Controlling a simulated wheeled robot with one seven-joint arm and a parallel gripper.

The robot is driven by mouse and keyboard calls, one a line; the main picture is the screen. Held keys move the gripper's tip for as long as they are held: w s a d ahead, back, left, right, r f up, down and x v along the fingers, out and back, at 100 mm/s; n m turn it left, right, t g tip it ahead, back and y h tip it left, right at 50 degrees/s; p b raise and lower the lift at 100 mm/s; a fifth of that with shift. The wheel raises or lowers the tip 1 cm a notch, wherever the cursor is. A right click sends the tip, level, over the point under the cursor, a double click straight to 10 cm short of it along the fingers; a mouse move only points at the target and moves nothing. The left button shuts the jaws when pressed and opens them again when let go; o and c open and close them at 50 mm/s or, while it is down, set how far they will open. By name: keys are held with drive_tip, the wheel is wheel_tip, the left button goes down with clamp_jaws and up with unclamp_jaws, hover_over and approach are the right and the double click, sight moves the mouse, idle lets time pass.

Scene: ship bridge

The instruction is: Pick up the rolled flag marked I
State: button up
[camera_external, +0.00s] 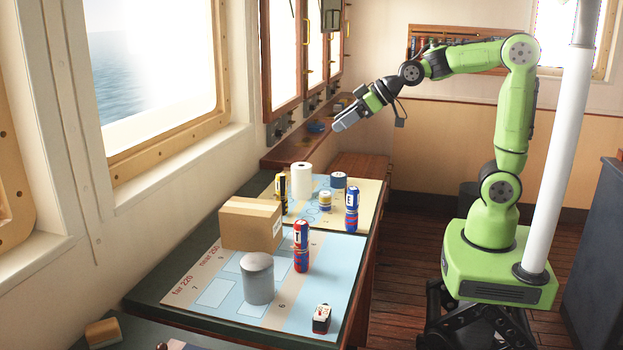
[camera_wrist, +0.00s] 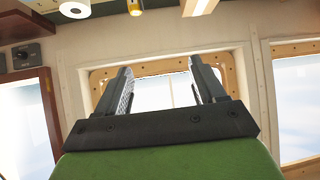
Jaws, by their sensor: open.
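My gripper (camera_external: 347,119) is raised above and beyond the chart table, pointing left and down toward the windows. In the wrist view my gripper (camera_wrist: 160,68) is open, with nothing between its fingers. Several rolled flags stand upright on the table. A yellow and black roll (camera_external: 281,190) stands behind the cardboard box, partly hidden; its mark is too small to read. A red, white and blue roll (camera_external: 301,246) with what looks like a T stands nearer. I cannot read an I for certain. The wrist view shows no flags.
A cardboard box (camera_external: 250,223) and a grey cylinder (camera_external: 257,278) stand on the near chart (camera_external: 210,290). A white paper roll (camera_external: 301,181), small cans and a small dark object (camera_external: 321,318) are also on the table. Windows line the left wall.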

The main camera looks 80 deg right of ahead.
drive_tip(key=w+d+f+t, duration=0.3)
drive_tip(key=w, duration=0.8)
approach(282, 195)
drive_tip(key=w+f, duration=0.1)
drive_tip(key=w+d+f, duration=0.1)
drive_tip(key=w, duration=0.1)
drive_tip(key=shift+d+p, duration=0.15)
drive_tip(key=shift+p, duration=0.15)
drive_tip(key=shift+f, duration=0.2)
drive_tip(key=p+x, duration=0.1)
drive_tip(key=x, duration=0.6)
drive_tip(key=shift+w+r+p, duration=0.15)
drive_tip(key=shift+w+p, duration=0.1)
drive_tip(key=shift+p, duration=0.1)
drive_tip(key=c, duration=1.1)
